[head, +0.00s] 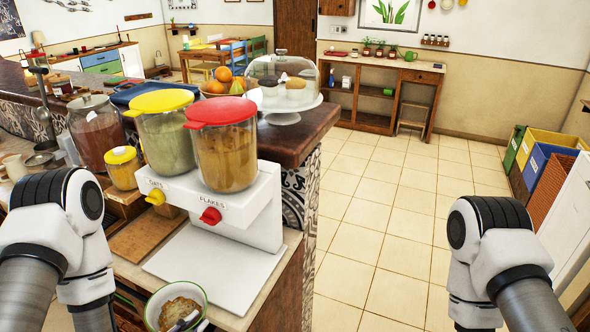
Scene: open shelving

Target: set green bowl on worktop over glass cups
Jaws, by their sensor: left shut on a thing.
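The green bowl (151,309) is at the bottom edge of the head view, pale inside with a green rim and something brownish in it. My left gripper (184,321) is at its near right rim, shut on it; the picture's bottom edge cuts off part of both. The bowl is in front of the worktop (150,235), lower in the picture than its front edge. I cannot make out any glass cups. My right arm comes in at the right, but its gripper is out of view.
A white dispenser with a yellow-lidded jar (166,140) and a red-lidded jar (226,150) stands on the worktop. A lidded glass jar (97,135) and a small yellow-lidded jar (122,168) stand left of it. Tiled floor (380,215) is clear to the right.

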